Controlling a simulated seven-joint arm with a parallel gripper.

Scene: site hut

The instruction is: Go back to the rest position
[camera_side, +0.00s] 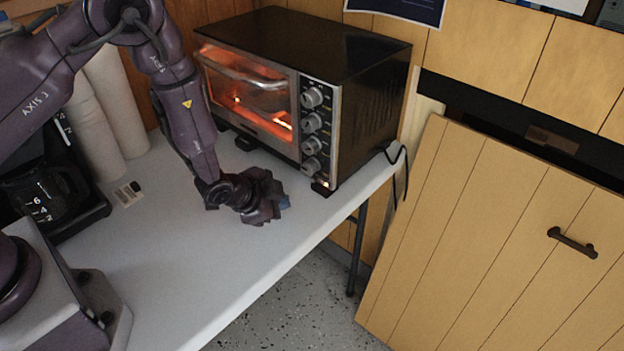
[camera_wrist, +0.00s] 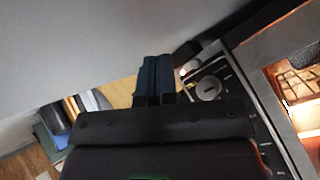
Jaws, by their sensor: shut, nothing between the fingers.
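My gripper (camera_side: 284,202) is low over the white table, in front of the toaster oven's knob panel in the side view. In the wrist view its two dark blue fingers (camera_wrist: 154,80) are together with nothing between them. The toaster oven (camera_side: 300,85) is black and silver, and its inside glows orange. Its glass door (camera_side: 248,92) looks closed. The oven also shows at the right of the wrist view (camera_wrist: 262,105), with a knob (camera_wrist: 208,88) close to the fingers. The side view does not clearly show whether gripper and oven touch.
The white table (camera_side: 190,265) has free room in front of the oven. A coffee maker (camera_side: 45,190) and white stacked cups (camera_side: 110,100) stand at the left. A small label card (camera_side: 128,194) lies between. A cable (camera_side: 397,165) hangs over the right edge. A wooden door (camera_side: 500,240) stands right.

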